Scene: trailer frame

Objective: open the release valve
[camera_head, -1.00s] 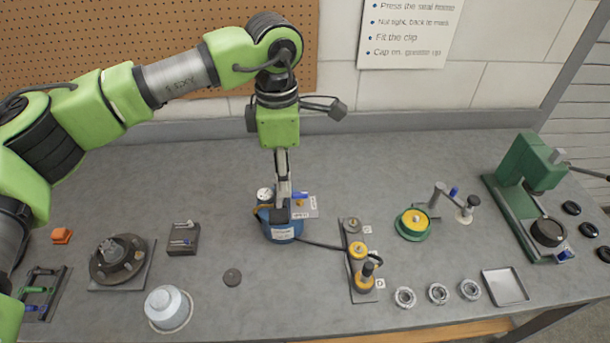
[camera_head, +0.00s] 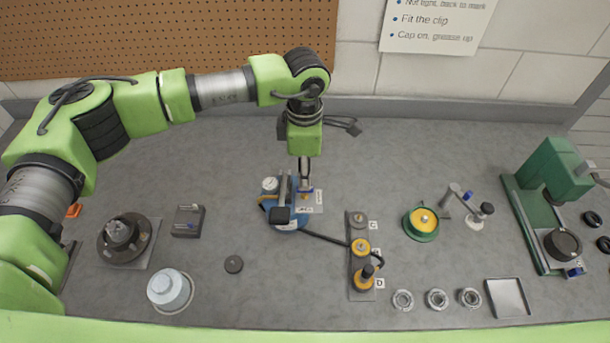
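A blue pump unit (camera_head: 289,224) with a round gauge (camera_head: 270,184) and a dark upright handle (camera_head: 284,192) stands mid-bench. Just right of the handle, a small valve with a blue lever (camera_head: 304,190) and a brass-coloured body sits on a grey labelled plate (camera_head: 317,206). My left gripper (camera_head: 305,182) points straight down over this valve, its narrow fingertips at or just above the blue lever. The fingers are close together; I cannot tell whether they touch or hold the lever. My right gripper is not in view.
A black hose runs from the pump to a grey strip (camera_head: 357,286) with yellow fittings. A green-and-yellow part (camera_head: 421,222), metal rings, a tray (camera_head: 507,298) and a green press (camera_head: 548,205) are to the right. A hub (camera_head: 124,240) and white pot (camera_head: 170,289) are left.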

